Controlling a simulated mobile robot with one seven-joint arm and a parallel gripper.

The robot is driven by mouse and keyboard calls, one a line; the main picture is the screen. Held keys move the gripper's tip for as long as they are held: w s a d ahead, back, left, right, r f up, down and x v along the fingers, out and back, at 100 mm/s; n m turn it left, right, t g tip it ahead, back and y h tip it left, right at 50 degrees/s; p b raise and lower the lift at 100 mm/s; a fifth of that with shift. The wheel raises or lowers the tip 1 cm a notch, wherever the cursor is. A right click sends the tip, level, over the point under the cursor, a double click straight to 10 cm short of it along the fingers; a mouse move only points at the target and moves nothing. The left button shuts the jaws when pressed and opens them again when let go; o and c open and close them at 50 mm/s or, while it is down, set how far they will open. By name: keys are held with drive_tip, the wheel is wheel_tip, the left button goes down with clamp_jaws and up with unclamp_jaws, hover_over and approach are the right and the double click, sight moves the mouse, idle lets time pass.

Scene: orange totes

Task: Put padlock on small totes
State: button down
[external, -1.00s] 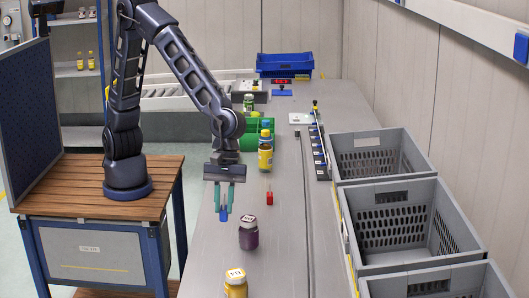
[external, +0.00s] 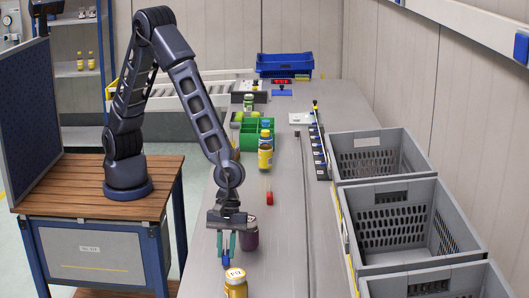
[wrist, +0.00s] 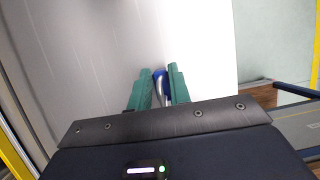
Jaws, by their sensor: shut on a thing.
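My gripper (external: 226,250) is shut on a small blue object with a silvery part, which looks like the padlock (external: 226,262). In the wrist view the blue padlock (wrist: 159,76) shows between the green fingers of my gripper (wrist: 158,88); its lower part is partly hidden by them. My gripper points down over the near left part of the table, close to a dark purple jar. A green compartmented container (external: 252,136) stands farther back on the table. Grey perforated totes (external: 400,192) stand in a row along the right side. I cannot tell which are the small totes.
The purple jar (external: 250,238) is right beside my gripper, and a yellow jar (external: 236,285) stands in front of it. Farther back are a yellow bottle (external: 265,158), a small red object (external: 269,199) and a blue crate (external: 285,64). The table strip before the grey totes is mostly clear.

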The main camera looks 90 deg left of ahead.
drive_tip(key=shift+f, duration=0.3)
drive_tip(key=shift+f, duration=0.15)
drive_tip(key=c, duration=1.3)
unclamp_jaws()
drive_tip(key=v, duration=1.2)
drive_tip(key=shift+r, duration=0.25)
